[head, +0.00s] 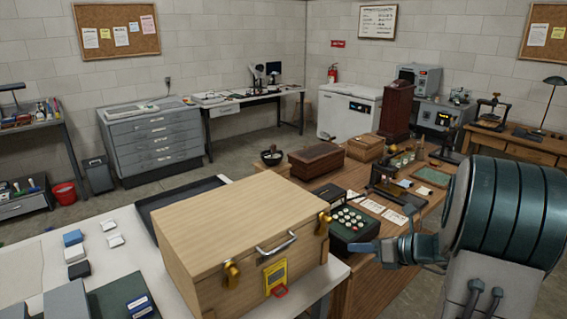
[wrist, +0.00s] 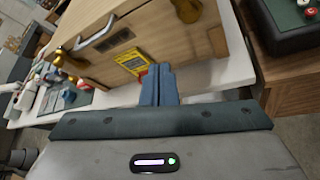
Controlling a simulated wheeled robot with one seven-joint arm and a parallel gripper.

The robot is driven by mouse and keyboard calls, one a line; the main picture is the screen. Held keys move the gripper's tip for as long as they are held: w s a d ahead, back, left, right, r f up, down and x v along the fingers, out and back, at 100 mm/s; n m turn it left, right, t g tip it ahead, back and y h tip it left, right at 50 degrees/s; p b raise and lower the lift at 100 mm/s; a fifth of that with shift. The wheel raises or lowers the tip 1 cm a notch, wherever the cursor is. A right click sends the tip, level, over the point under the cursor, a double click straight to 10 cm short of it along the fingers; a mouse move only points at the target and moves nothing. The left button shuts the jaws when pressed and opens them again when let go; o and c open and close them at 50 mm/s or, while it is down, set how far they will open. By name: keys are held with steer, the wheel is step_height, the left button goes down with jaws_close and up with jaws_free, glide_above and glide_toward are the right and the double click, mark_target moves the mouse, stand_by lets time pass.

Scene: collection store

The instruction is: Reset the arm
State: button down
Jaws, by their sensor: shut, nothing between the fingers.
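My arm (head: 510,215) fills the right side of the head view, with dark green ribbed segments and a grey link. My gripper (head: 358,250) points left from it, in front of the wooden desk and to the right of the wooden case. In the wrist view my gripper (wrist: 159,85) shows its blue-grey fingers together, with nothing between them. The fingers appear in front of the white table edge and the case. I cannot tell the exact gap to the case. The gripper's far side is hidden.
A large wooden case (head: 235,240) with brass latches and a yellow tag stands on the white table (head: 120,255). A wooden desk (head: 345,180) right of it carries a black keyed machine (head: 350,225), cards and boxes. Open floor (head: 235,160) lies behind.

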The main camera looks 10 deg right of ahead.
steer(key=s+a+r+n+g+h, duration=0.2)
steer(key=s+a+n+g, duration=0.4)
steer(key=s+a+n, duration=0.5)
steer(key=s+r+n+h, duration=0.1)
steer(key=s+n+h, duration=0.7)
steer(key=n, duration=1.3)
steer(key=s, duration=0.3)
steer(key=shift+d+r+t, duration=0.25)
steer(key=shift+d+t, duration=0.15)
